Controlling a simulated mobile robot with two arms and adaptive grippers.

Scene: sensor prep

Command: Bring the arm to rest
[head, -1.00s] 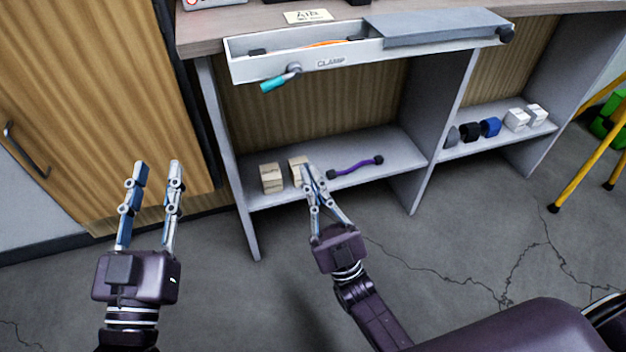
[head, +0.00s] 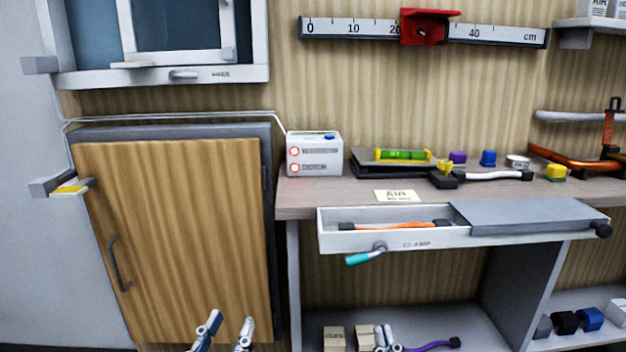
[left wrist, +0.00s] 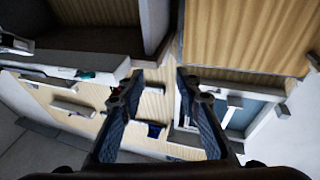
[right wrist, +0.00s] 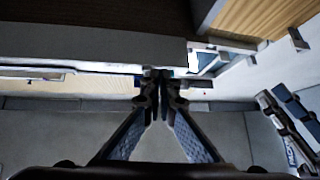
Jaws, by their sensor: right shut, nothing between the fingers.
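My left gripper (head: 226,332) shows at the bottom of the head view, in front of the wooden cabinet door. Its two fingers stand apart and nothing is between them; the left wrist view also shows the fingers (left wrist: 157,82) spread. My right gripper (head: 384,336) shows at the bottom edge of the head view, in front of the lower shelf near the small boxes. In the right wrist view its fingertips (right wrist: 160,78) meet with nothing between them. The rest of both arms is out of the head view.
A drawer (head: 330,240) marked CLAMP stands open below the worktop (head: 300,200), with an orange-handled tool inside. Below are boxes (head: 334,338) and a purple-handled tool (head: 432,346). A wooden cabinet door (head: 185,230) is at left. A white box (head: 314,155) stands on the worktop.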

